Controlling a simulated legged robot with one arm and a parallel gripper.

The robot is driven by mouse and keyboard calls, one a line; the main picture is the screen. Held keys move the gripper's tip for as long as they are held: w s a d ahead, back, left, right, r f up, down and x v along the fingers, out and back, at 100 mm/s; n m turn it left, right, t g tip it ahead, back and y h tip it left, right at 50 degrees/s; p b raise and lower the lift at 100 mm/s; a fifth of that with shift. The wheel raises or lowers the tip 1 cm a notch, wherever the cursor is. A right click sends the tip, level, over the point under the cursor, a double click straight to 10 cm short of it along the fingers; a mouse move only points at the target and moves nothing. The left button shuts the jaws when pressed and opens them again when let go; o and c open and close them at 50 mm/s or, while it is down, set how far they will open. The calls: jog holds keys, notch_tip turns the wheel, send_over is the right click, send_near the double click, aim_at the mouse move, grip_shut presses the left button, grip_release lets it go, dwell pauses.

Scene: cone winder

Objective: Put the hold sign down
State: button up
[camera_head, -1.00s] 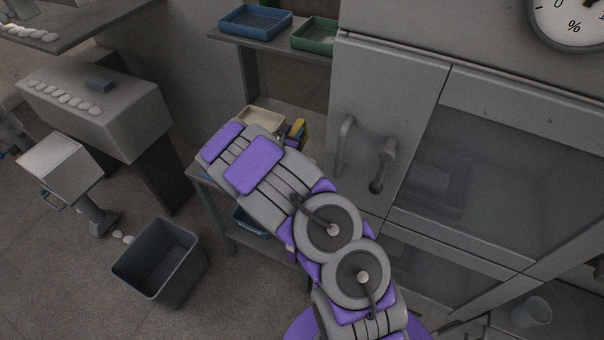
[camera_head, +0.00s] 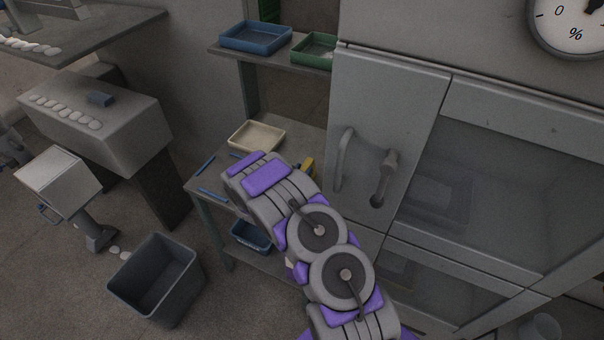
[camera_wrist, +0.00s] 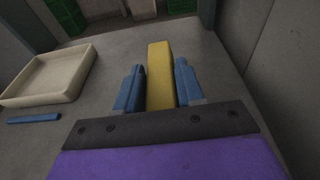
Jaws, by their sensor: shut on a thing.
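The hold sign is the yellow block-like piece (camera_wrist: 161,75) between my fingers in the wrist view; no lettering on it shows. My gripper (camera_wrist: 160,88) is shut on it, with a blue finger on either side. The sign points away from my wrist, over the grey tabletop (camera_wrist: 115,60). A bit of its yellow also shows in the head view (camera_head: 308,168), beside my arm, which hides the rest. I cannot tell whether the sign touches the tabletop.
A cream tray (camera_head: 257,136) lies on the table left of the sign. Blue strips (camera_head: 213,194) lie near the table's left edge. The grey cabinet (camera_head: 385,130) stands close on the right. Blue (camera_head: 255,37) and green (camera_head: 316,50) trays sit on the shelf above.

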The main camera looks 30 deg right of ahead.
jog(key=shift+f, duration=0.25)
jog(key=shift+r, duration=0.1)
jog(key=o, duration=1.1)
jog(key=shift+c, duration=0.2)
jog(key=shift+a, duration=0.1)
jog(key=p+v, duration=0.1)
jog(key=v, duration=1.1)
jog(key=shift+p, duration=0.35)
